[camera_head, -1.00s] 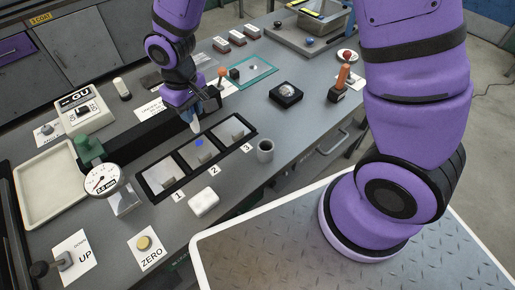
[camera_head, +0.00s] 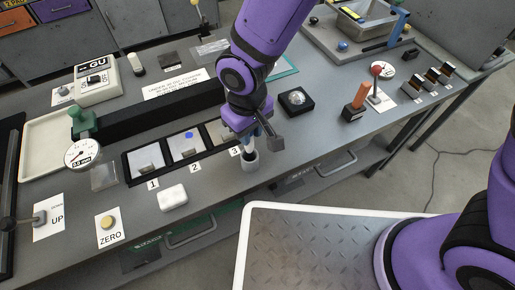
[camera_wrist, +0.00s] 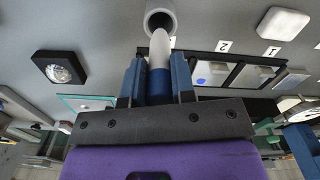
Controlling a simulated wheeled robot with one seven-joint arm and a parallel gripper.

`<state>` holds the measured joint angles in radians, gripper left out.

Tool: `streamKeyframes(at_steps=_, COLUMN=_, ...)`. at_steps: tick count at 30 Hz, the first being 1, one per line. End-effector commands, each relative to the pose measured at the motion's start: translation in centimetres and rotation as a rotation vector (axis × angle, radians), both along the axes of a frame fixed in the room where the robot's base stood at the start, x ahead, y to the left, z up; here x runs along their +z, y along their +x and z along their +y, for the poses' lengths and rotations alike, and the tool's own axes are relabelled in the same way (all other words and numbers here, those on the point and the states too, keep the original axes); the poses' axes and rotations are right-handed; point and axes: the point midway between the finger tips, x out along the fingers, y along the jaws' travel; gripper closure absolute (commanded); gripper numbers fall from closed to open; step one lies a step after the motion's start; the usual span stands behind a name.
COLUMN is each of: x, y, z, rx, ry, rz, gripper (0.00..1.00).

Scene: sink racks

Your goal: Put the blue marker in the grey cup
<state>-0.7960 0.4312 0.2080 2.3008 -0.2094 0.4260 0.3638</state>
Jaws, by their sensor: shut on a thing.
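The grey cup (camera_head: 251,163) stands upright on the bench, right of the tray marked 3. It also shows at the top of the wrist view (camera_wrist: 171,16), with its dark opening visible. My gripper (camera_head: 254,132) is just above the cup. In the wrist view my gripper (camera_wrist: 158,85) is shut on the blue marker (camera_wrist: 159,84), one finger on each side. The marker's white end (camera_wrist: 160,48) points at the cup and overlaps its near rim in that view. I cannot tell whether the tip is inside the cup.
A black tray with three compartments (camera_head: 165,178) lies left of the cup. A white block (camera_head: 173,197) is in front of it. A black box with a round silver piece (camera_head: 296,101) and an orange-brown block (camera_head: 355,104) stand to the right. The bench's front edge is close to the cup.

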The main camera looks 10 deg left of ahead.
Motion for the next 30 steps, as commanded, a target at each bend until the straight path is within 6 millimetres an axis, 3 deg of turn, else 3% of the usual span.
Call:
streamKeyframes(at_steps=18, x=-6.3, y=0.0, z=-0.1, rx=-0.001, ry=-0.002, rz=0.001, gripper=1.00)
streamKeyframes(at_steps=29, x=-6.6, y=0.0, z=0.0, rx=-0.001, ry=0.000, rz=0.000, gripper=1.00)
streamKeyframes(at_steps=30, x=-6.6, y=0.0, z=0.0, rx=-0.001, ry=0.000, rz=0.000, gripper=0.74)
